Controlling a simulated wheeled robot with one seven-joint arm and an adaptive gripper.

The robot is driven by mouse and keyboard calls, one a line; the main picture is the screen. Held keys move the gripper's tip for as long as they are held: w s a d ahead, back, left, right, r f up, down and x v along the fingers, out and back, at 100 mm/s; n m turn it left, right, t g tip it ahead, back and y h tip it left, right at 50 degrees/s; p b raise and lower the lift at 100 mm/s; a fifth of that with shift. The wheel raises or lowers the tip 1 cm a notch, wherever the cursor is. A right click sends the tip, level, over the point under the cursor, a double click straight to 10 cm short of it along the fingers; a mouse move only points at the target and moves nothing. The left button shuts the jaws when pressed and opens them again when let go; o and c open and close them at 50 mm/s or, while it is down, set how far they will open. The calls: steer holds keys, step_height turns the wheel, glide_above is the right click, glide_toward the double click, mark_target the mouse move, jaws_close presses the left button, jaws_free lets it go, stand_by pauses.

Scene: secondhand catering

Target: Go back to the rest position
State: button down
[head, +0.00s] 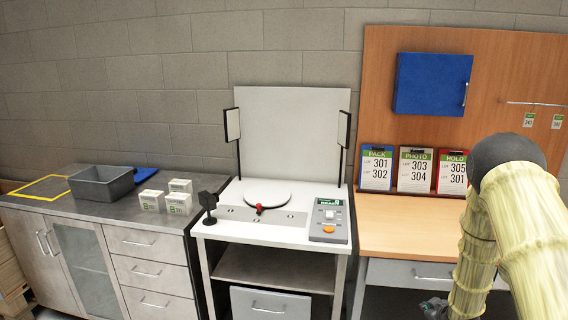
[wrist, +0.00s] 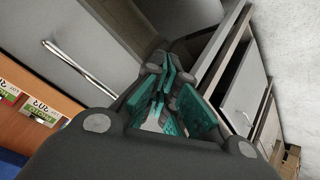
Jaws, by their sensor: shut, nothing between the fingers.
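My gripper (wrist: 167,78) is shut and empty in the wrist view, with its teal finger pads close together. It points down past a grey drawer front with a long metal handle (wrist: 80,64). In the head view my pale yellow arm covers the lower right, in front of the wooden bench (head: 400,237). A small dark part of my gripper (head: 434,308) shows at the bottom edge there, and the rest is hidden.
A white photo stand with a round turntable (head: 267,194) and a button panel (head: 328,222) is in the middle. The left counter holds a grey bin (head: 102,186) and white boxes (head: 152,201). A blue cabinet (head: 432,83) hangs above signs (head: 414,170).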

steer(key=s+a+f+m+g, duration=0.1)
steer(key=s+a+f+g, duration=0.1)
steer(key=s+a+f, duration=0.45)
steer(key=s+a+f+m+g, duration=0.15)
steer(key=s+a, duration=0.25)
steer(key=s, duration=0.5)
steer(key=s+a+f+m+g, duration=0.1)
steer(key=s+a+f, duration=0.35)
steer(key=s, duration=0.25)
steer(key=s+a+m+g, duration=0.1)
steer(key=s+a, duration=0.4)
steer(key=s, duration=0.7)
steer(key=s+a+m+g+y, duration=0.1)
steer(key=s+a+g, duration=0.3)
steer(key=s, duration=0.9)
steer(key=shift+s+a+f, duration=0.2)
steer(key=shift+a, duration=0.75)
